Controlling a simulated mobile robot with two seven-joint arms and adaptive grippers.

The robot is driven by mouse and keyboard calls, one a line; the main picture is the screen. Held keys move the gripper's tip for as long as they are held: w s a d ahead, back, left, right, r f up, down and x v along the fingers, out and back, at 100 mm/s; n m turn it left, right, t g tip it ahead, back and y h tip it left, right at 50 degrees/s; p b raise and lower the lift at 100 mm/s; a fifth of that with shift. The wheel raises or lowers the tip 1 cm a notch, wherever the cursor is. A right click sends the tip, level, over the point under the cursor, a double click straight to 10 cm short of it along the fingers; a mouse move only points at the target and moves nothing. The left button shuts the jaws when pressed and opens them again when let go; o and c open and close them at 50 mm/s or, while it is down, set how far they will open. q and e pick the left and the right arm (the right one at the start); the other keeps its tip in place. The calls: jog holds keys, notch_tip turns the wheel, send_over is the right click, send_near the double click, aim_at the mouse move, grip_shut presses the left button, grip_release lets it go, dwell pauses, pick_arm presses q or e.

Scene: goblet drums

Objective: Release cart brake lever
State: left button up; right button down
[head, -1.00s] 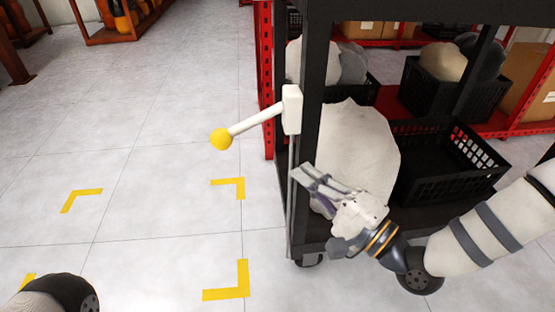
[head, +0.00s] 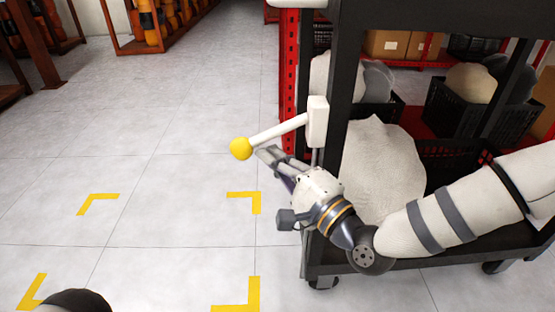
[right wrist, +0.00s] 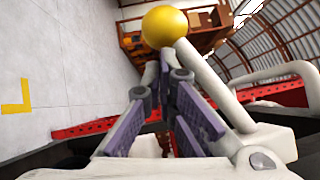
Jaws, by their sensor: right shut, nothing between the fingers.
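The brake lever (head: 279,131) is a white rod with a yellow ball knob (head: 241,148) at its left end. It comes out of a white block (head: 317,121) on the front left post of the black cart (head: 340,70) and slopes down to the left. My right gripper (head: 266,152) is shut and empty, just below the rod near the knob. In the right wrist view the yellow knob (right wrist: 166,26) shows just beyond the fingertips; I cannot tell whether they touch. Only a dark part of my left arm shows at the bottom left; its gripper is out of view.
A red rack (head: 289,80) stands behind the cart. Yellow corner marks (head: 245,200) lie on the grey floor. The floor left of the lever is clear.

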pick_arm(q)
jog(key=shift+f, duration=0.15)
pick_arm(e)
jog(key=shift+a, duration=0.1)
pick_arm(q)
jog(key=shift+s+f+b, duration=0.1)
jog(key=shift+s+b, duration=0.05)
jog(key=shift+b, duration=0.2)
pick_arm(e)
jog(key=shift+a+r+m+t, duration=0.15)
jog(key=shift+m+t, duration=0.15)
jog(key=shift+m, duration=0.1)
